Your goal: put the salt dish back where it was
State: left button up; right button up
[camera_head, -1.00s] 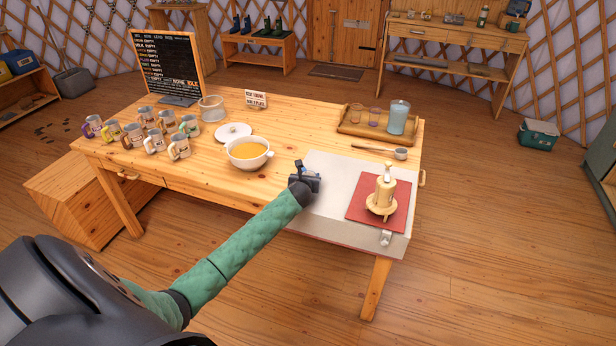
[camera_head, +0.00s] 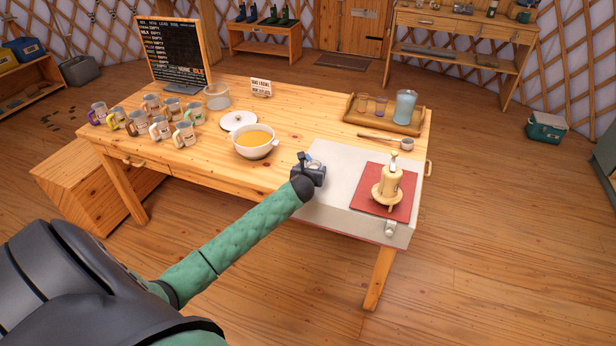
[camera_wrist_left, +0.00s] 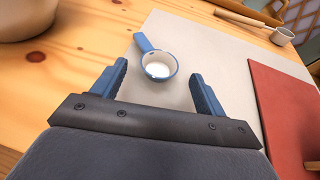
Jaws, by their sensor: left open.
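The salt dish (camera_wrist_left: 158,67) is a small white dish with a blue rim, a blue handle and white contents. In the left wrist view it sits on the pale grey mat, its handle pointing up-left. My left gripper (camera_wrist_left: 160,74) is open, its blue fingers on either side of the dish's near part, with gaps between them and the dish. In the head view my left gripper (camera_head: 308,168) is over the left part of the mat (camera_head: 335,165) and mostly hides the dish. My right gripper is not in view.
A white pot of orange soup (camera_head: 255,141) stands left of the gripper. A cream pump-like device (camera_head: 387,183) stands on a red mat (camera_head: 368,200) at the right. Several mugs (camera_head: 160,127) stand on the left. A wooden tray (camera_head: 365,120) holds glasses and a pitcher at the back right.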

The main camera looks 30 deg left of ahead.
pick_arm(q)
jog(key=b+v, duration=0.1)
jog(key=v, duration=0.6)
jog(key=shift+s+d+r, duration=0.1)
jog(key=shift+d, duration=0.05)
jog(key=shift+s+r, duration=0.1)
jog(key=shift+s, duration=0.05)
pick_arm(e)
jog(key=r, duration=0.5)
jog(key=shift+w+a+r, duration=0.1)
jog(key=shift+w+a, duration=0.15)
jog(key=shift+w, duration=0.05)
